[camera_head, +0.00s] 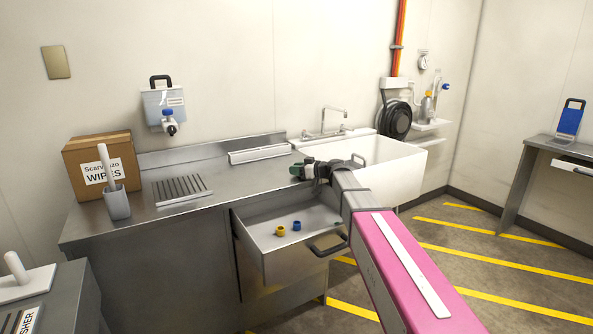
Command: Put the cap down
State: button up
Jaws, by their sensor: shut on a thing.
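My gripper (308,172) is at the end of my pink arm, in the middle of the head camera view. It is shut on a small dark green thing (297,171), which appears to be a cap; the fingers hide much of it. They show against the steel counter's right end and the near rim of the white sink, above and behind the open drawer. A yellow cap (280,231) and a blue cap (297,226) lie in the open steel drawer (265,244). A small green thing (338,223) shows at the drawer's right side, partly behind my arm.
The steel counter (230,175) is bare in its middle. A slotted drain plate (182,190), a grey cup with a white handle (117,204) and a cardboard wipes box (101,165) are to the left. The white sink (392,170) with its tap (335,120) is to the right.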

jog(key=shift+f, duration=0.1)
jog(key=o, duration=0.9)
jog(key=shift+f, duration=0.1)
